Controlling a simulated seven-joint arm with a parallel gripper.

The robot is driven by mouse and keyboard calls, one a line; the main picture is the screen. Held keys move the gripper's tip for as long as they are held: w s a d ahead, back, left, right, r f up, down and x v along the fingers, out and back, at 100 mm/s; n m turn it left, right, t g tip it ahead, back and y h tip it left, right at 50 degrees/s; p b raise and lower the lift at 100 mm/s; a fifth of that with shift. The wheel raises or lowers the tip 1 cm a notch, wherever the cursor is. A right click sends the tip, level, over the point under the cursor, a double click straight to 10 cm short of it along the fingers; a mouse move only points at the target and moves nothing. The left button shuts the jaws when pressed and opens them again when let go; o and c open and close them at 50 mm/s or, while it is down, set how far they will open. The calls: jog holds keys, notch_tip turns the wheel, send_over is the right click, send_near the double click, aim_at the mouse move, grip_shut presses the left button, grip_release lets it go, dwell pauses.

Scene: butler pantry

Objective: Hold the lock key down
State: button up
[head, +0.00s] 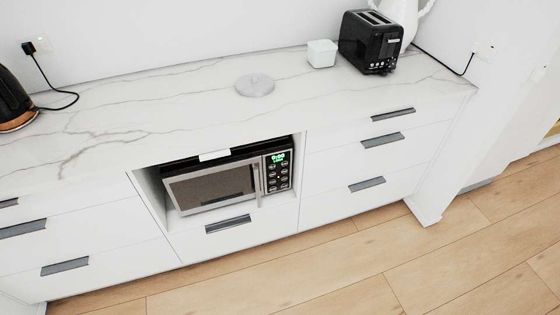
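A microwave (212,189) with a silver door sits in an open niche below the white marble counter. Its dark control panel (278,174) is on the right side, with a green lit display (278,157) at the top and several small buttons below. The button labels are too small to read, so I cannot tell which is the lock key. An upright handle (257,178) stands between the door and the panel. My gripper is not in view.
A black toaster (371,42), a white box (321,53) and a round grey disc (255,85) stand on the counter (150,110). A black kettle (14,100) is at the far left. Closed drawers flank the niche. The wooden floor (330,275) in front is clear.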

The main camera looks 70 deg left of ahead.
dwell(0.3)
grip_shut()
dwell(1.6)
